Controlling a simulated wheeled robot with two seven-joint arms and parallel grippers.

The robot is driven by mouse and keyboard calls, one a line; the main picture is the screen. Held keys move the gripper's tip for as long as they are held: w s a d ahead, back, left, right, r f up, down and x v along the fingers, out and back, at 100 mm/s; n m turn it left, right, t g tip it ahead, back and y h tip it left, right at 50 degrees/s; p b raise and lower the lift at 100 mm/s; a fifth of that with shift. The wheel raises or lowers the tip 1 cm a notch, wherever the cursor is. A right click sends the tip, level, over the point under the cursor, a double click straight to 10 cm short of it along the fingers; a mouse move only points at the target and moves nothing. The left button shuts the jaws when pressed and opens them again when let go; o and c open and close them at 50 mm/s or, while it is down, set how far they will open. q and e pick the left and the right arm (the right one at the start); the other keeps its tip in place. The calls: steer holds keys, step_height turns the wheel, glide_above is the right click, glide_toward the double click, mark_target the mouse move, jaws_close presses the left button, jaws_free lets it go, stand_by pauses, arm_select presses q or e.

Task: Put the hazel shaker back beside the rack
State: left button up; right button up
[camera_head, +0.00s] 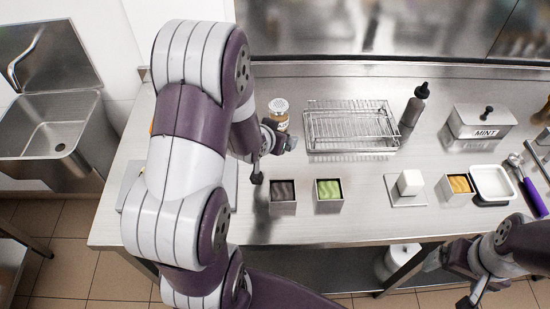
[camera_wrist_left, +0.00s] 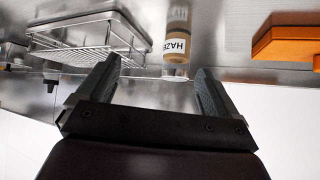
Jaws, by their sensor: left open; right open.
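The hazel shaker (camera_head: 279,112), a clear jar with brown contents and a pale perforated lid, stands on the counter just left of the wire rack (camera_head: 350,130). My left gripper (camera_head: 274,158) is open and empty, in front of the shaker, and hides its lower part in the head view. In the left wrist view the shaker (camera_wrist_left: 177,48), its label partly readable as "HAZE", shows beyond the gap between the open fingers (camera_wrist_left: 155,85), apart from them. The rack (camera_wrist_left: 85,38) is beside it there. My right gripper (camera_head: 468,283) is open at the lower right, off the counter's front edge.
A dark-capped bottle (camera_head: 414,105) and a MINT bin (camera_head: 480,125) stand right of the rack. Small tins of dark (camera_head: 284,194) and green (camera_head: 329,192) contents sit in front. An orange object (camera_wrist_left: 287,40) shows in the wrist view. A sink (camera_head: 50,130) is at left.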

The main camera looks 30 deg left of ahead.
arm_select(q)
steer(key=s+d+r+m+g+h, duration=0.1)
steer(key=s+d+r+g, duration=0.2)
steer(key=s+d+g, duration=0.5)
steer(key=s+d, duration=0.3)
steer(key=s, duration=0.4)
steer(key=shift+r, duration=0.2)
steer(key=shift+s, duration=0.1)
